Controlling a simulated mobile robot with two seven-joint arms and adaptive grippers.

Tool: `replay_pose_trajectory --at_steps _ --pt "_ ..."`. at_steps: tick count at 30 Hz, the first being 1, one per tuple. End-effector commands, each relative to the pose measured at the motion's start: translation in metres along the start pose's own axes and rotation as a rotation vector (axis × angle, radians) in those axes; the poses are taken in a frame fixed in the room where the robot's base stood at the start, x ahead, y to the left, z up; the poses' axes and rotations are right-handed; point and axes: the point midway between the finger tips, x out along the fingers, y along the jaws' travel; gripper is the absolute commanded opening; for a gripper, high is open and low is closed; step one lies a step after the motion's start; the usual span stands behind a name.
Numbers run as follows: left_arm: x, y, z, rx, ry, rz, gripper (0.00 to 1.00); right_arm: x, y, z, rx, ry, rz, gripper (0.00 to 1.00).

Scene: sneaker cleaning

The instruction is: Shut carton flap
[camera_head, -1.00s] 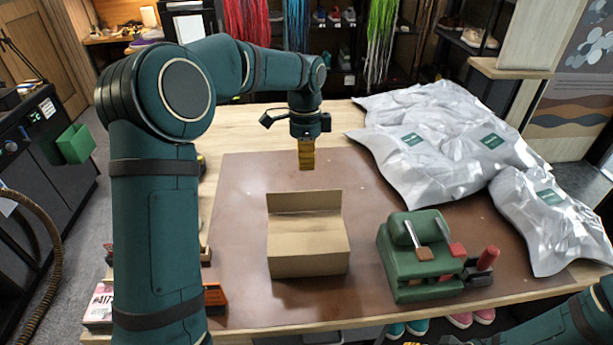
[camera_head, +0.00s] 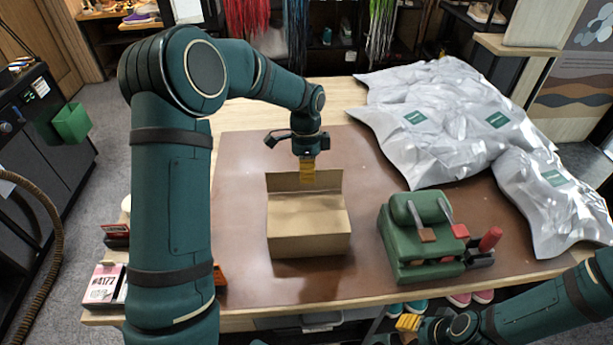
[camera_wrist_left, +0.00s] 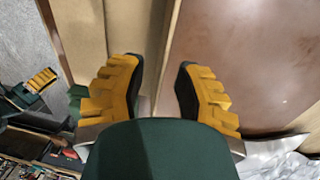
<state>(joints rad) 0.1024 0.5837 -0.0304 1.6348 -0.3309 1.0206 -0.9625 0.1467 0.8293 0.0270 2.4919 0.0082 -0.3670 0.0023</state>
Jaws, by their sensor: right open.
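The tan carton (camera_head: 309,243) sits on the brown mat in the middle of the table. Its back flap (camera_head: 283,183) stands up along the far edge. My left gripper (camera_head: 307,178) points down at the top edge of this flap. In the left wrist view, its yellow fingers (camera_wrist_left: 155,88) are apart, with the flap's edge (camera_wrist_left: 172,35) running between them, the carton (camera_wrist_left: 85,45) on one side and the mat on the other. I cannot tell whether they touch the flap. My right gripper (camera_head: 408,323) is low, in front of the table's near edge, away from the carton.
A green shoe-holding device (camera_head: 420,240) with levers stands right of the carton. Silver bags (camera_head: 440,125) cover the back right. A pink-labelled box (camera_head: 103,285) lies at the near left. The mat (camera_head: 240,175) is clear left of the carton.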

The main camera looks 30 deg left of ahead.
Motion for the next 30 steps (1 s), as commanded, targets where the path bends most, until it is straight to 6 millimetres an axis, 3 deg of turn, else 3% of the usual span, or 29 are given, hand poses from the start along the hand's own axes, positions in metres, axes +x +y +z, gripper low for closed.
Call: replay_pose_trajectory --at_steps 6,16,18,19,30 --pt "0.018 0.0 0.0 0.001 -0.001 0.0 0.32 0.001 0.0 0.0 0.0 0.0 0.0 0.47" --pt "0.019 0.0 0.0 0.0 0.0 -0.001 0.31 0.001 0.0 0.0 0.0 0.0 0.0 0.47" --pt "0.019 0.0 0.0 0.0 0.0 -0.001 0.07 0.001 0.0 0.0 0.0 0.0 0.0 0.47" --pt "0.019 0.0 0.0 0.0 0.0 -0.001 0.0 0.001 0.0 0.0 0.0 0.0 0.0 0.47" --pt "0.02 0.0 0.0 0.001 0.0 -0.006 0.0 0.002 0.001 0.0 0.0 0.0 0.0 0.47"
